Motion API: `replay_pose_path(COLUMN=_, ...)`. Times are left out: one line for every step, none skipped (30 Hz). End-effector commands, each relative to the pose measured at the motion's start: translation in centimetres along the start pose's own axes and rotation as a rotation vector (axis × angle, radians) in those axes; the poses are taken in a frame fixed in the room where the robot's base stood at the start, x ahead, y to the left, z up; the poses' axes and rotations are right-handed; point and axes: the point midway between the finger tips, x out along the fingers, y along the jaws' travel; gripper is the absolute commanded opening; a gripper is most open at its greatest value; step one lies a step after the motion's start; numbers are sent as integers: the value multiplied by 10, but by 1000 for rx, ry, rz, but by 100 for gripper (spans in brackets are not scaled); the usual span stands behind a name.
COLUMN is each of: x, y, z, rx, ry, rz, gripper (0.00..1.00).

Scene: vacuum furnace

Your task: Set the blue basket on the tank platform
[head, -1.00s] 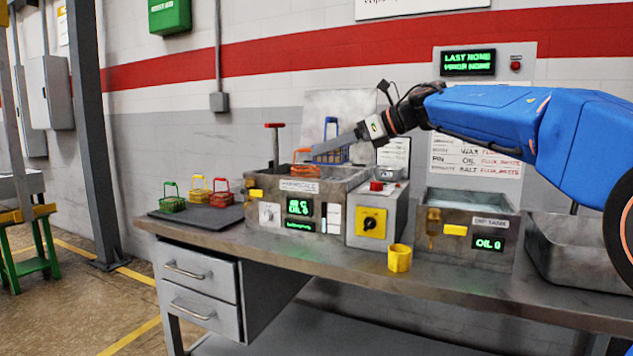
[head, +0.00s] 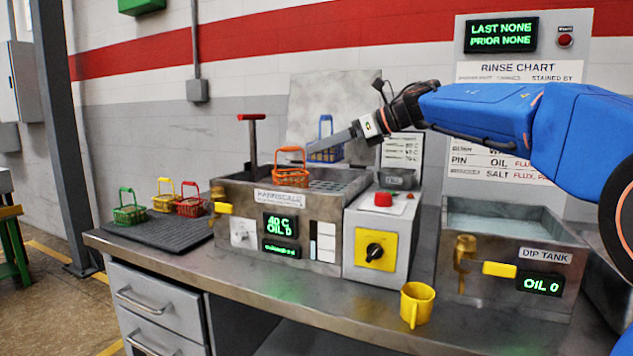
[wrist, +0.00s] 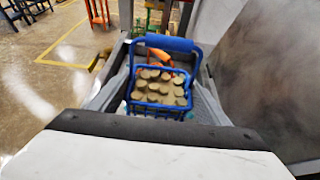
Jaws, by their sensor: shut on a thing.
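The blue basket (head: 325,152) has a tall handle and is above the back of the left tank (head: 225,200). In the wrist view the blue basket (wrist: 160,92) holds several round brownish pieces. My gripper (head: 318,150) reaches in from the right, its fingers (wrist: 158,98) on both sides of the basket, shut on it. A perforated grey platform (head: 338,185) shows inside the tank, below the basket. An orange basket (head: 291,172) is at the tank's front left, in front of the blue one. Whether the blue basket touches the platform is hard to tell.
A red T-handle (head: 252,140) rises at the tank's back left. Green (head: 129,213), yellow (head: 163,200) and red (head: 190,205) baskets sit on a dark mat at left. A control box (head: 383,240), yellow cup (head: 416,304) and dip tank (head: 510,250) are to the right.

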Motion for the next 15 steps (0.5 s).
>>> replay_pose_path(x=3, y=1, z=-8, rx=3, ry=0, rz=0, gripper=26)
replay_pose_path(x=5, y=1, z=-12, rx=2, ry=1, rz=0, gripper=26)
replay_pose_path(x=7, y=1, z=-18, rx=2, ry=1, rz=1, gripper=26)
replay_pose_path(x=9, y=1, z=-22, rx=2, ry=1, rz=1, gripper=26)
replay_pose_path(x=10, y=1, z=-25, rx=2, ry=0, rz=0, gripper=26)
replay_pose_path(x=12, y=1, z=-29, rx=1, ry=0, rz=0, gripper=26)
replay_pose_path(x=13, y=0, z=-31, rx=1, ry=0, rz=0, gripper=26)
replay_pose_path(x=13, y=0, z=-33, rx=1, ry=-1, rz=-1, gripper=26)
replay_pose_path(x=14, y=0, z=-34, rx=0, ry=-1, rz=-1, gripper=26)
replay_pose_path(x=15, y=0, z=-36, rx=0, ry=-1, rz=-1, gripper=26)
replay_pose_path(x=15, y=0, z=-37, rx=0, ry=-1, rz=0, gripper=26)
replay_pose_path(x=16, y=0, z=-39, rx=0, ry=0, rz=0, gripper=26)
replay_pose_path(x=17, y=0, z=-41, rx=0, ry=0, rz=0, gripper=26)
replay_pose_path(x=18, y=0, z=-44, rx=0, ry=0, rz=0, gripper=26)
replay_pose_path(x=20, y=0, z=-48, rx=0, ry=1, rz=0, gripper=26)
